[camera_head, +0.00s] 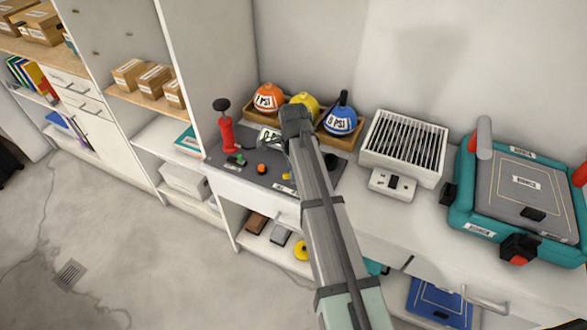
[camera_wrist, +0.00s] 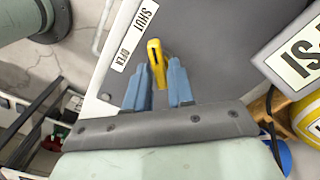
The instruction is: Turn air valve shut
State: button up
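My gripper (camera_head: 293,135) reaches down over the dark panel (camera_head: 238,168) on the counter. In the wrist view, a yellow valve handle (camera_wrist: 155,58) stands between the two blue-grey fingers of the gripper (camera_wrist: 159,75). The fingers are only partly apart and look closed about the handle's near end; exact contact is hard to see. A white strip (camera_wrist: 133,39) reading SHUT and OPEN lies left of the handle, with OPEN nearer the fingers.
Orange (camera_head: 268,98), yellow (camera_head: 305,101) and blue (camera_head: 340,118) balls with PSI labels sit behind my gripper in a wooden tray (camera_head: 347,143). A red hand pump (camera_head: 226,132) stands left. A grilled white box (camera_head: 403,145) and teal machine (camera_head: 520,195) stand right.

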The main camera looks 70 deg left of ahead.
jog(key=shift+o, duration=1.3)
notch_tip(320, 180, up, 14)
jog(key=shift+f, duration=0.1)
